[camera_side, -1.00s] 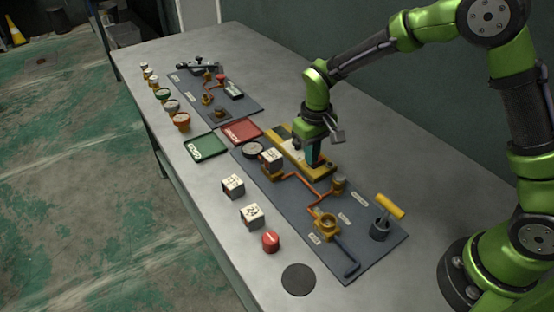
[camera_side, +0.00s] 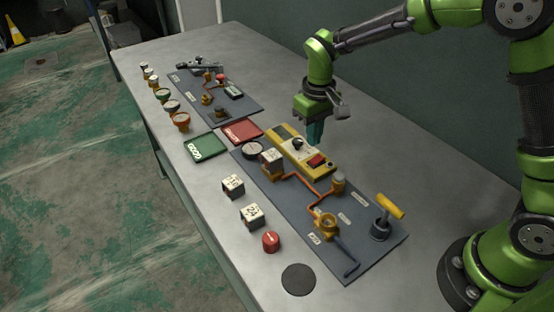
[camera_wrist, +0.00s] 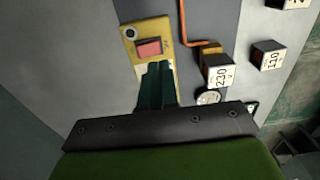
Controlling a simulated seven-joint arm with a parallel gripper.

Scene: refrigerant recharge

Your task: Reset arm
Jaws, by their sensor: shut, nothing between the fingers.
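My gripper (camera_side: 315,133) is raised above the back edge of the near dark board, behind the yellow unit. Its teal fingers are shut together with nothing between them. In the wrist view the shut fingers (camera_wrist: 157,82) cover part of the yellow unit (camera_wrist: 142,32). In the side view the yellow unit (camera_side: 283,139) lies on the board with its red switch (camera_side: 316,161) and dark knob in sight. The red switch also shows in the wrist view (camera_wrist: 149,48).
White numbered blocks stand on the table (camera_side: 233,186) (camera_side: 251,215) and on the board (camera_side: 271,161). A red cap (camera_side: 271,242), green tray (camera_side: 205,147), red tray (camera_side: 241,131) and yellow-handled post (camera_side: 383,219) are nearby. The right rear tabletop is clear.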

